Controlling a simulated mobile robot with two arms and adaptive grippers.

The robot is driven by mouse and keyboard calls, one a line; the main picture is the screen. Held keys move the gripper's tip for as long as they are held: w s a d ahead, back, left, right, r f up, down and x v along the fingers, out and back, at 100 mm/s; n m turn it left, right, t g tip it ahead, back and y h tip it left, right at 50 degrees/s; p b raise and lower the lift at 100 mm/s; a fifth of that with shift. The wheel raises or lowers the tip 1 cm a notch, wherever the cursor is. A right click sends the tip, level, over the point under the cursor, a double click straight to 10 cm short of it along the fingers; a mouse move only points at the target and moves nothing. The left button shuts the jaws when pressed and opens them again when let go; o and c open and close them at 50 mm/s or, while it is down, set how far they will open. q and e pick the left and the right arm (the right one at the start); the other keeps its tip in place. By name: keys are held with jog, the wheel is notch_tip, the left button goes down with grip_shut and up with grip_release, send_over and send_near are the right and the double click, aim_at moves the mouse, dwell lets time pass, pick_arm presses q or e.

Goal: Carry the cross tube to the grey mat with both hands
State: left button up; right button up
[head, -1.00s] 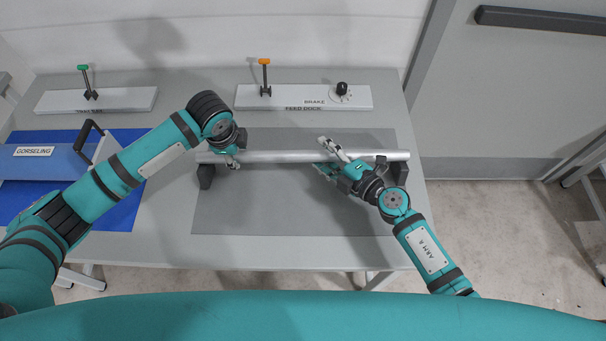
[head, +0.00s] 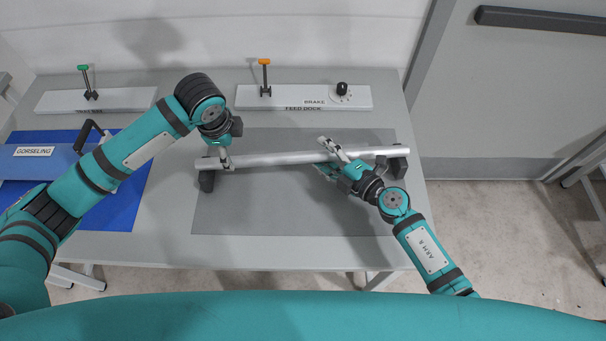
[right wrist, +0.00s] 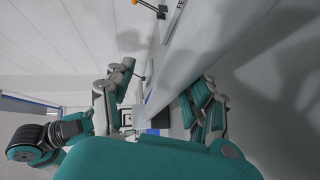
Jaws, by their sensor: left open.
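The cross tube (head: 275,159), a long silvery bar, lies across the far half of the grey mat (head: 290,210) in the head view, slightly slanted, its left end nearer me. Dark blocks show at its left end (head: 207,182) and right end (head: 398,164). My left gripper (head: 224,163) is open at the tube's left part; I cannot tell whether it touches. My right gripper (head: 327,158) is at the tube right of its middle, one finger reaching across it and one on the near side. Its fingers are spread apart in the right wrist view (right wrist: 160,105).
A feed dock plate (head: 285,97) with an orange-topped lever (head: 264,75) and a black knob stands behind the mat. A plate with a green-topped lever (head: 85,80) is at back left. A blue mat (head: 110,210) and handled blue object (head: 55,163) lie left.

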pick_arm(q)
jog(key=v, duration=0.6)
jog(key=shift+r, duration=0.35)
pick_arm(e)
jog(key=shift+r, duration=0.1)
pick_arm(q)
jog(key=shift+s, duration=0.1)
pick_arm(e)
jog(key=o, duration=0.9)
jog(key=shift+s+d, duration=0.1)
jog(key=shift+s+d, duration=0.2)
jog(key=shift+d, duration=0.05)
jog(key=v, duration=1.1)
